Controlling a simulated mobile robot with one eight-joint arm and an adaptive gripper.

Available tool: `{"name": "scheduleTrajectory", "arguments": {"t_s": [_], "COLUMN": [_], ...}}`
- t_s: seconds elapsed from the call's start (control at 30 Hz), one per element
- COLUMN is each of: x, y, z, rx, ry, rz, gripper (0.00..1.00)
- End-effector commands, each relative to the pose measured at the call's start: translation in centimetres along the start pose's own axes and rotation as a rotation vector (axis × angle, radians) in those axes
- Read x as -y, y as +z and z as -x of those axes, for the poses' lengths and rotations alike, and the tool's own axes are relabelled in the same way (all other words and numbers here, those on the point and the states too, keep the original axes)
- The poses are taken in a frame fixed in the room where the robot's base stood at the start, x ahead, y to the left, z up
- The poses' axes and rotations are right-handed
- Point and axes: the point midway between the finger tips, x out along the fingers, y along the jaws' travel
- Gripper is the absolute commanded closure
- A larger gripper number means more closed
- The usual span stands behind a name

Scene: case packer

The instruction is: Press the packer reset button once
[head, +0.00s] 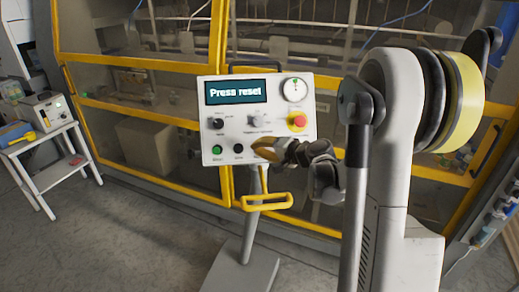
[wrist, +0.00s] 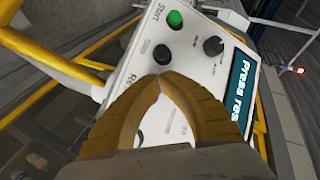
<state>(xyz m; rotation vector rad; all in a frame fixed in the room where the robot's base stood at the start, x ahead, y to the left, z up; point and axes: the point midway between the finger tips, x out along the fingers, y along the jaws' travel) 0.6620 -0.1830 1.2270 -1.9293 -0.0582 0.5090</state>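The control panel (head: 240,115) is a white box on a stand, and its screen (head: 237,92) reads "Press reset". My gripper (head: 258,146) is at the panel's lower right in the head view, its tan fingers over the bottom button row. In the wrist view my gripper (wrist: 160,76) has its fingertips together with nothing between them, in front of the panel face. A label starting "Re" shows beside the tips. The reset button itself is not clearly seen; the fingers cover that part. I cannot tell whether the tips touch the panel.
A green start button (head: 217,150) and a black button (head: 238,148) sit left of my fingers. A red emergency stop (head: 298,120) and black knobs are above. A yellow handle (head: 267,202) sticks out below. The yellow-framed packer stands behind; a white cart (head: 45,150) is at left.

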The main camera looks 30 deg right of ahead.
Motion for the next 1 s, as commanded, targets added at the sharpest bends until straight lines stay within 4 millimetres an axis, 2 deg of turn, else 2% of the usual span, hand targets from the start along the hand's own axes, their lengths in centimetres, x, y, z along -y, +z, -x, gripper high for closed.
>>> {"name": "scheduleTrajectory", "arguments": {"t_s": [1.0], "x": [-0.41], "y": [-0.39], "z": [-0.74], "rx": [0.0], "ry": [0.0], "rz": [0.0], "gripper": [1.0]}}
